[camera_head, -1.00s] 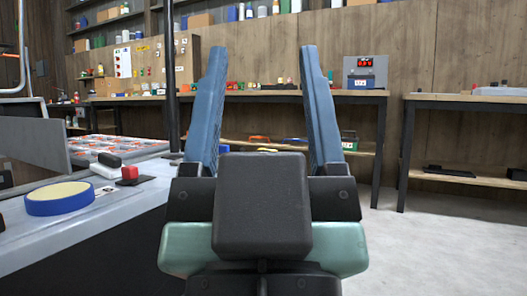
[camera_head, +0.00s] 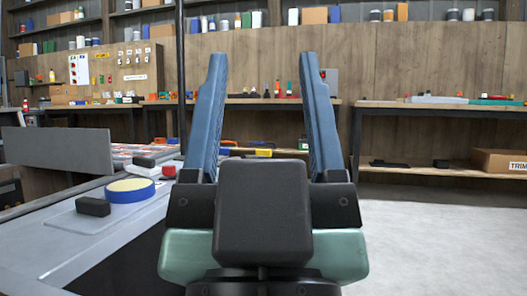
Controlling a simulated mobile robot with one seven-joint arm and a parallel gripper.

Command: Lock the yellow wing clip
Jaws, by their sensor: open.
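My gripper (camera_head: 262,75) is in the middle of the view, its two blue fingers pointing up and spread wide apart. Nothing is between the fingers. I cannot make out a yellow wing clip for certain in this view. A small yellow object (camera_head: 263,152) lies on the lower shelf behind the gripper, too far to identify. On the grey cart top (camera_head: 60,252) at left is a round blue thing with a pale yellow top (camera_head: 129,189), well left of the gripper.
Black blocks (camera_head: 93,207) and a red piece (camera_head: 169,170) sit on the cart top. A grey upright panel (camera_head: 58,149) and a dark pole (camera_head: 180,80) stand at left. Workbenches (camera_head: 440,107) line the back wall. The floor (camera_head: 440,225) at right is clear.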

